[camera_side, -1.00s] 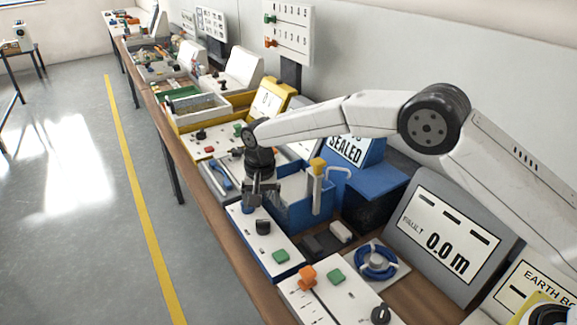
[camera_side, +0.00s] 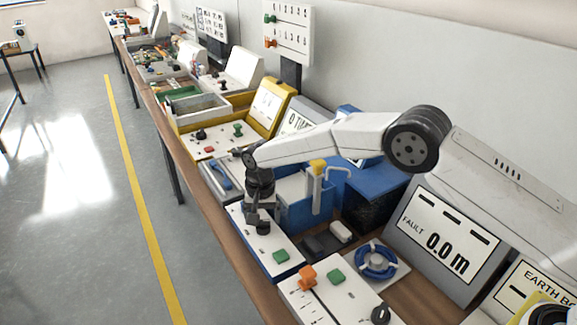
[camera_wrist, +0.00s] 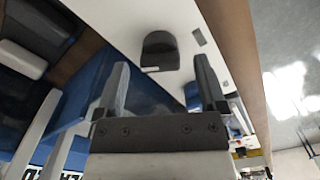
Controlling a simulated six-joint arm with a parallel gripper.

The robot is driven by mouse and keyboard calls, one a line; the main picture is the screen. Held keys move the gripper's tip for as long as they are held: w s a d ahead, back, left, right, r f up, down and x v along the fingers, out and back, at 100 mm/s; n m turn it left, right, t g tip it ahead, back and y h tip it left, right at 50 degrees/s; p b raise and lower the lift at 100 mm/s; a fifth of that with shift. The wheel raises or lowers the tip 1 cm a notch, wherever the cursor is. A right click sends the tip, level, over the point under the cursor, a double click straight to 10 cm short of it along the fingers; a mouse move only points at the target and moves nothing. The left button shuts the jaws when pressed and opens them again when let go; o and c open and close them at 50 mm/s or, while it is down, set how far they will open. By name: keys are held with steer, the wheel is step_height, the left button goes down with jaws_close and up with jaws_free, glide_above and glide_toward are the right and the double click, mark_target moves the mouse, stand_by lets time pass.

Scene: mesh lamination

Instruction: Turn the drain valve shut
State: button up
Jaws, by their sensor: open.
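A black knob (camera_side: 263,228) stands on a white panel with blue sides (camera_side: 287,262). It looks like the drain valve, though I see no readable label on it. In the wrist view the knob (camera_wrist: 160,51) lies ahead of my fingertips, roughly midway between them. My gripper (camera_side: 257,221) is above and close to the knob in the side view. In the wrist view my gripper (camera_wrist: 161,72) has its two grey fingers apart, with nothing held. I cannot tell whether the fingertips are level with the knob's sides.
A green button (camera_side: 281,256) sits on the same panel. A blue tank (camera_side: 300,213) with a yellow-topped post (camera_side: 317,180) stands right beside my gripper. A blue handwheel (camera_side: 376,261) and an orange lever (camera_side: 307,275) are nearer the camera. The floor side is open.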

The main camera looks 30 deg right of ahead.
steer(key=shift+f, duration=1.1)
jaws_close()
steer(key=shift+n, duration=2.9)
jaws_free()
